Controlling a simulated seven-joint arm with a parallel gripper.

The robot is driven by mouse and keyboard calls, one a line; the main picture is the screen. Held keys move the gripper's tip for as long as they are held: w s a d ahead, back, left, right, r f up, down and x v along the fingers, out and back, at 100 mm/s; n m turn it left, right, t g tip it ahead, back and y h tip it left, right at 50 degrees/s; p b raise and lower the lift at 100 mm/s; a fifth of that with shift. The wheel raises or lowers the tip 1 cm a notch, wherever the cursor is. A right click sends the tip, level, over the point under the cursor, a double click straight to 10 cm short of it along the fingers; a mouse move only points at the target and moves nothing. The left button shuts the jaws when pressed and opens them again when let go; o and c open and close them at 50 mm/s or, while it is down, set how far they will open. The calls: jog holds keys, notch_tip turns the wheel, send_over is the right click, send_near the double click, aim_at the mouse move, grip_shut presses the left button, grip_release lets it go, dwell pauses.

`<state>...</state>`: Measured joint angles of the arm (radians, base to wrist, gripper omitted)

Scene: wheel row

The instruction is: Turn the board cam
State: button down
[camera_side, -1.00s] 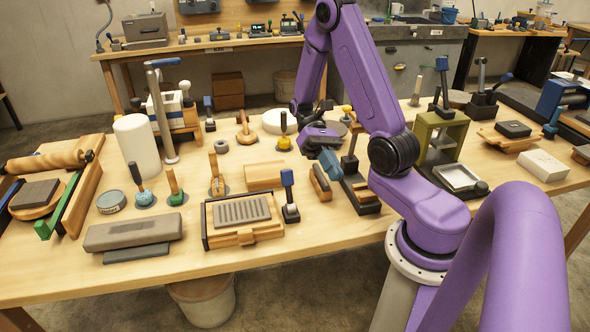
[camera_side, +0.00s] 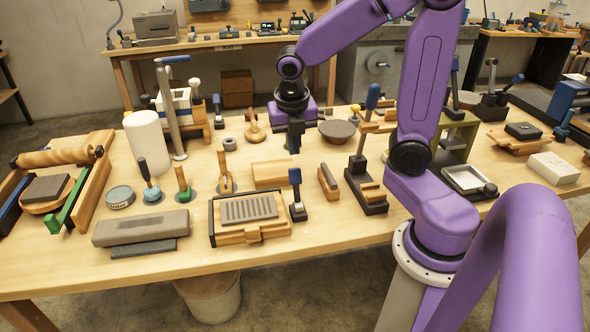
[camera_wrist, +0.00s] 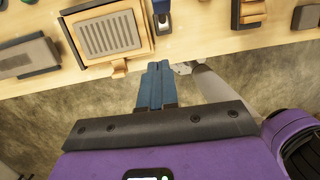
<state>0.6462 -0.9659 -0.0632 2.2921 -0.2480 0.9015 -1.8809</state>
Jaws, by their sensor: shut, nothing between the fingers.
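I cannot tell for sure which part is the board cam. A wooden board with a ribbed grey plate (camera_side: 249,209) lies near the table's front edge, with a small wooden tab (camera_side: 253,234) at its front. It also shows in the wrist view (camera_wrist: 109,33), at upper left. A blue-handled upright lever on a dark base (camera_side: 297,195) stands just right of the board; its base shows in the wrist view (camera_wrist: 163,22). My gripper (camera_side: 293,150) is shut and empty, pointing down behind the board and lever. In the wrist view its blue fingers (camera_wrist: 158,66) are together.
Several short upright handles (camera_side: 183,183) stand left of the board. A grey block (camera_side: 141,228) lies at front left. A wooden-topped block (camera_side: 328,182) and a dark slotted stand (camera_side: 366,184) are to the right. A tall white cylinder (camera_side: 146,135) and metal post (camera_side: 169,110) stand at back left.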

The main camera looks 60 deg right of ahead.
aim_at(292, 168)
jog(key=w+d+f, duration=0.1)
jog(key=f, duration=0.2)
jog(key=d+f, duration=0.2)
jog(key=f, duration=0.2)
jog(key=w+d+f, duration=0.1)
jog(key=f, duration=0.3)
jog(key=shift+w+d+f, duration=0.2)
jog(key=shift+w+d, duration=0.1)
jog(key=shift+d, duration=0.1)
jog(key=shift+w+d+f, duration=0.2)
jog(key=shift+w+d, duration=0.4)
jog(key=shift+w, duration=0.05)
jog(key=shift+w+d+f, duration=0.15)
jog(key=shift+w+d, duration=0.45)
jog(key=shift+r, duration=0.1)
